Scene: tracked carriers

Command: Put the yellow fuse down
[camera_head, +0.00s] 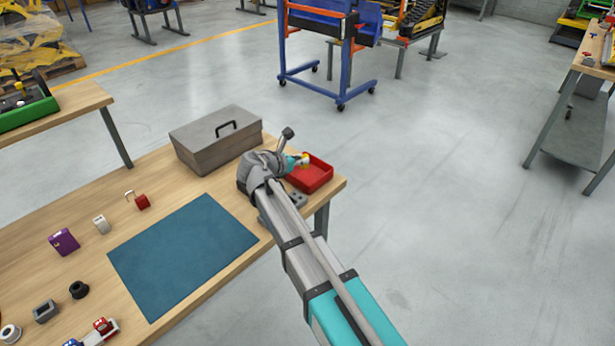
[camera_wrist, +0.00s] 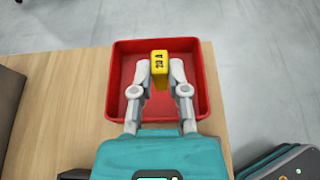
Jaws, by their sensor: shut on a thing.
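The yellow fuse (camera_wrist: 160,65) shows in the wrist view with dark lettering on its face. My gripper (camera_wrist: 159,75) is shut on it, one fingertip on each side. The fuse and fingertips are over the red tray (camera_wrist: 117,85), within its rim as seen from the wrist. I cannot tell whether the fuse touches the tray's floor. In the head view, the red tray (camera_head: 318,178) stands at the right corner of the wooden table, and a small part of the yellow fuse (camera_head: 305,158) shows at my gripper (camera_head: 300,160), over the tray's left side.
A grey toolbox (camera_head: 214,142) with a black handle stands left of the tray. A blue mat (camera_head: 183,255) lies clear on the table. A red padlock (camera_head: 142,201), a purple item (camera_head: 64,242) and several small parts lie further left. The table edge is close beside the tray.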

